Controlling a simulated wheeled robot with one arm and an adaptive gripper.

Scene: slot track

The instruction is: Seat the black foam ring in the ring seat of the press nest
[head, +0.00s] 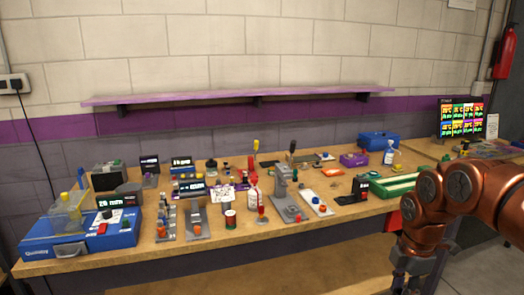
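A grey upright press-like device (283,185) stands on the bench right of centre, with a flat base reaching toward the front edge. Its nest and ring seat are too small to make out. I cannot pick out the black foam ring among the small items. My copper-coloured arm hangs at the lower right, in front of the bench's right end. My gripper (402,282) points down at the bottom edge, partly cut off, well to the right of the press and apart from it. Its fingers are not clear.
The wooden bench (130,263) is crowded. A purple shelf (230,97) runs along the wall. A fire extinguisher (504,53) hangs at the upper right.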

